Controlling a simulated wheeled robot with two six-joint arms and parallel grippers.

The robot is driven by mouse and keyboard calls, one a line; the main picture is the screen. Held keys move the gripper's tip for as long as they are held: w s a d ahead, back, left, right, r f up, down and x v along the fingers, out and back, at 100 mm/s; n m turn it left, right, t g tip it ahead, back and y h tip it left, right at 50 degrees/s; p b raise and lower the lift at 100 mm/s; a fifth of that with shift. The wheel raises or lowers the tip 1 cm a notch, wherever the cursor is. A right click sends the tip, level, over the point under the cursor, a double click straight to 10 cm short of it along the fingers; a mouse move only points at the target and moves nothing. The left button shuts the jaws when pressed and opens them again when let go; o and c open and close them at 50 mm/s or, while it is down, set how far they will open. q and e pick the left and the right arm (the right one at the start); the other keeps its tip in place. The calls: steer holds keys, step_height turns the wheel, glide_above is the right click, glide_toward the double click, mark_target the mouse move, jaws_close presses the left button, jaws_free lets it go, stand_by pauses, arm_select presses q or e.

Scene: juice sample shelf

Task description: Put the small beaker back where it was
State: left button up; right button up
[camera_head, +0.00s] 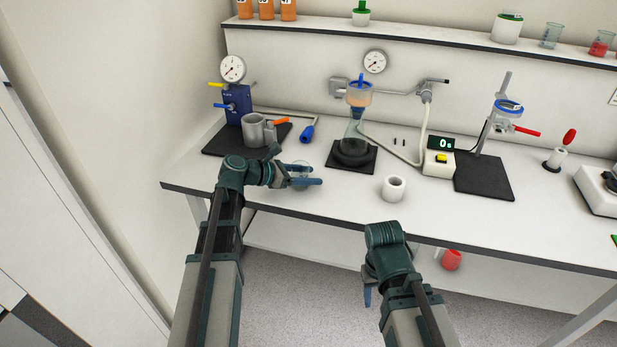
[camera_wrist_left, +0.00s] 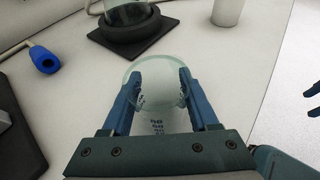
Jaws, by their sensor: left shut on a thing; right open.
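The small beaker is clear glass with dark printed marks, seen in the left wrist view (camera_wrist_left: 155,75) between the two blue fingers of my left gripper (camera_wrist_left: 158,92). The left gripper is shut on it. In the head view my left gripper (camera_head: 305,176) is over the bench's front left part, with the beaker (camera_head: 299,168) faintly visible between the fingers. I cannot tell whether the beaker touches the bench. My right gripper (camera_head: 368,287) is low in front of the bench, away from it, and open.
A flask with a funnel (camera_head: 355,130) stands on a black mat behind the left gripper. A white cup-like roll (camera_head: 393,188) stands to its right. Another beaker (camera_head: 551,35) and a red-filled beaker (camera_head: 601,43) stand on the shelf (camera_head: 440,44).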

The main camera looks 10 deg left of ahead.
arm_select(q)
steer(key=shift+f, duration=0.2)
steer(key=o, duration=1.4)
steer(key=shift+r, duration=0.1)
steer(key=shift+r, duration=0.25)
steer(key=p+v, duration=0.4)
steer(key=v, duration=0.6)
steer(key=shift+s+a, duration=0.15)
steer(key=shift+a, duration=0.1)
steer(key=shift+s+a+r+p, duration=0.2)
steer(key=shift+s+a+p, duration=0.2)
steer(key=shift+a, duration=0.05)
